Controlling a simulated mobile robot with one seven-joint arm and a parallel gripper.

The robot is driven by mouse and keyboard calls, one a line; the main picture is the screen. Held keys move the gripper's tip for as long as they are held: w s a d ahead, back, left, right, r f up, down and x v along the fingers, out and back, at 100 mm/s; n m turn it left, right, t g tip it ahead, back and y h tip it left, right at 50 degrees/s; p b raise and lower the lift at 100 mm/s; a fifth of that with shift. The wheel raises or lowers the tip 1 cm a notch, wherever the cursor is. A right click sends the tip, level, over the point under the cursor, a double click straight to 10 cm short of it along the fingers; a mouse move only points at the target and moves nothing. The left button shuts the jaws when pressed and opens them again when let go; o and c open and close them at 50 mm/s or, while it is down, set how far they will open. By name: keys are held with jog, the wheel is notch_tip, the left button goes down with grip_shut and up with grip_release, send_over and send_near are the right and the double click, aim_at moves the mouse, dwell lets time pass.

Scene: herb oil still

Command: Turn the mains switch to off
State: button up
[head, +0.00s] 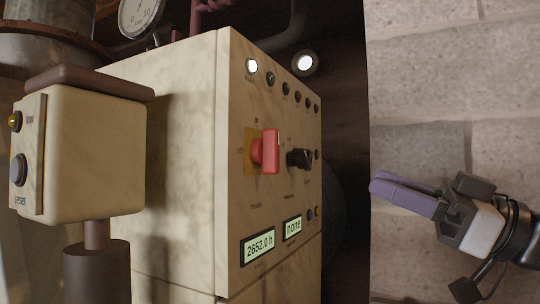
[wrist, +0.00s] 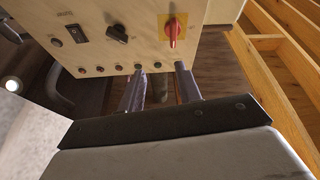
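The mains switch is a red handle (head: 268,151) on a yellow plate (head: 250,150), on the front of a cream control cabinet (head: 180,130). Its handle stands upright in the head view; the labels around it are too small to read. In the wrist view the red handle (wrist: 173,32) appears upside down, near the top and right of centre. My gripper (head: 378,186) is right of the cabinet front in the head view, apart from the switch. In the wrist view its two fingers (wrist: 158,82) are spread with nothing between them.
A black rotary knob (head: 299,158) sits just right of the switch. Indicator lamps (head: 285,88) line the panel top; displays (head: 257,246) sit below. A post-mounted box with a reset button (head: 18,170) stands at left. Wooden framing (wrist: 285,70) shows at right in the wrist view.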

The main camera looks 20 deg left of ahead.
aim_at(279, 150)
jog(key=s+a+r+p, duration=0.1)
jog(key=a, duration=0.3)
jog(key=s+a+r+m+p, duration=0.1)
jog(key=a+r+p, duration=0.1)
jog(key=a, duration=0.3)
jog(key=s+a+r+m+p, duration=0.1)
jog(key=a, duration=0.3)
jog(key=shift+a+r, duration=0.25)
jog(key=shift+w, duration=0.1)
grip_shut()
